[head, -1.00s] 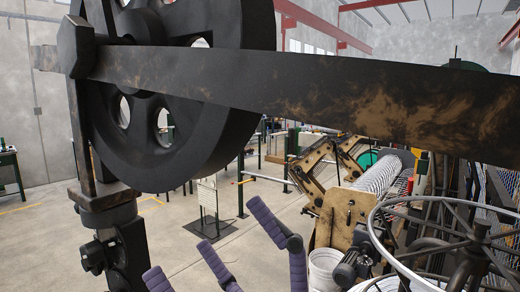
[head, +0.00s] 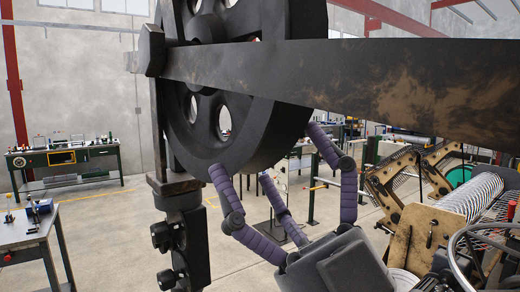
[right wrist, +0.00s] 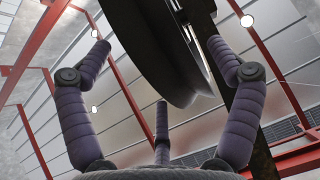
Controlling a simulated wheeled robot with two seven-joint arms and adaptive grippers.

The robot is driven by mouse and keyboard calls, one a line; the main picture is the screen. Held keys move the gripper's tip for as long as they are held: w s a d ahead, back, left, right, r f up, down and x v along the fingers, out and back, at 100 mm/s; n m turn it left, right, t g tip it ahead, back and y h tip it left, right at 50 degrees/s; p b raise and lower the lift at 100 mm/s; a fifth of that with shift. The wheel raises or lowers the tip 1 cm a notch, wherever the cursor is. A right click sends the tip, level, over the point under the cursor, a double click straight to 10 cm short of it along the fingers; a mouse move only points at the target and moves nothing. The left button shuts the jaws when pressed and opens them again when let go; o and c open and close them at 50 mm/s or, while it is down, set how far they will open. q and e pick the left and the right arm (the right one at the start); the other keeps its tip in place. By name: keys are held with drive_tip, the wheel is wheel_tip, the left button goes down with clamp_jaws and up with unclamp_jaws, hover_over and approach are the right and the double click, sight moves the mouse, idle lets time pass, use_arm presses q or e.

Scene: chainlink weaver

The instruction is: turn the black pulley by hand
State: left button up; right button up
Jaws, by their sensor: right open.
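The black pulley (head: 250,128) is a large, thick wheel with round holes, upright at upper centre in the head view. A long dark bar hides part of its face, and its top is cut off. My right gripper (head: 266,150) has purple padded fingers and is open and empty at the pulley's lower rim. One finger appears left of the rim and another right of it; I cannot tell whether either touches. In the right wrist view the pulley (right wrist: 165,50) hangs above and between the spread fingers. My left gripper is not in view.
The worn dark bar (head: 400,85) crosses in front of the pulley to the right edge. A dark post (head: 183,235) stands below left. A machine with a wire-mesh roll (head: 472,194) stands at right. A workbench (head: 65,165) and table (head: 25,232) stand left, with open floor between.

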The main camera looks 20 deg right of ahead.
sight(285, 142)
drive_tip(key=shift+x, duration=1.4)
drive_tip(key=c, duration=1.7)
drive_tip(key=shift+s+r+p, duration=0.1)
drive_tip(key=shift+r+p, duration=0.1)
drive_tip(key=shift+p, duration=0.2)
drive_tip(key=r+g+p, duration=0.1)
drive_tip(key=p, duration=0.5)
drive_tip(key=s+d+r+g+h+p, duration=0.1)
drive_tip(key=p, duration=0.6)
drive_tip(key=shift+s+r+p, duration=0.15)
drive_tip(key=shift+s+p, duration=0.25)
drive_tip(key=shift+p, duration=0.75)
drive_tip(key=shift+f, duration=0.3)
drive_tip(key=shift+a, duration=0.1)
